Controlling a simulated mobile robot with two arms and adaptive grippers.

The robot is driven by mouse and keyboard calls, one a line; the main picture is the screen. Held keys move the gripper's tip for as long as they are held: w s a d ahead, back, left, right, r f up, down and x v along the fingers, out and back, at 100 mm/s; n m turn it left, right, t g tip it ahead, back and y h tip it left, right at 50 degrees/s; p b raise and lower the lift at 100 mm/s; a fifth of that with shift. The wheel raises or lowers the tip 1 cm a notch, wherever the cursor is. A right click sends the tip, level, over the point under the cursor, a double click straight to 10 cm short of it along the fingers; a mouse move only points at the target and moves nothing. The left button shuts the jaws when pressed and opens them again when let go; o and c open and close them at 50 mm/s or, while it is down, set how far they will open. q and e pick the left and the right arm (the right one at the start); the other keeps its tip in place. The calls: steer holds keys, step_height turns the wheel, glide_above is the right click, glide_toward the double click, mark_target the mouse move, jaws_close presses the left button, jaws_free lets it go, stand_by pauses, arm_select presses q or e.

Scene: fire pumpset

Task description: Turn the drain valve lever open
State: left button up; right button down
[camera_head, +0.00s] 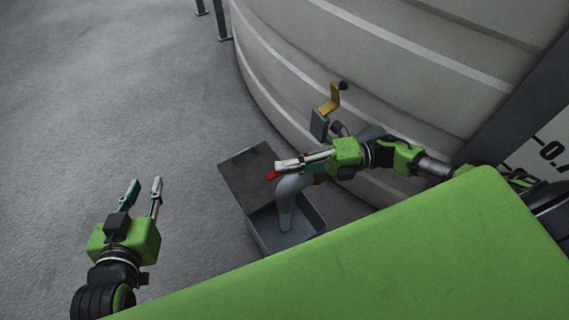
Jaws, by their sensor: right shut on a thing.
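The drain valve's red lever (271,175) shows as a small red tip at the fingers of my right gripper (290,168). My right gripper is shut on the lever, in front of the tank. It hides most of the lever and the valve body. A grey drain pipe (286,205) curves down below the gripper into an open box. My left gripper (145,188) is open and empty, over the bare floor at the lower left, well apart from the valve.
The grey box (262,233) stands on the floor under the pipe, with a dark lid (247,172). The large ribbed tank (300,75) fills the upper right. A yellow crank-shaped bracket (331,100) sticks out above my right gripper. The floor at left is clear.

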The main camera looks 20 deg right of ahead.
arm_select(q)
steer(key=shift+w+d+r, duration=0.1)
steer(key=shift+w+r, duration=0.15)
steer(key=shift+r, duration=0.1)
arm_select(e)
steer(key=shift+s+f, duration=0.15)
steer(key=shift+g, duration=0.3)
steer(key=c, duration=2.2)
jaws_free()
steer(key=shift+c, duration=0.2)
steer(key=s+d, duration=0.1)
steer(key=d, duration=0.6)
steer(key=shift+s+d, duration=0.2)
steer(key=shift+d, duration=0.05)
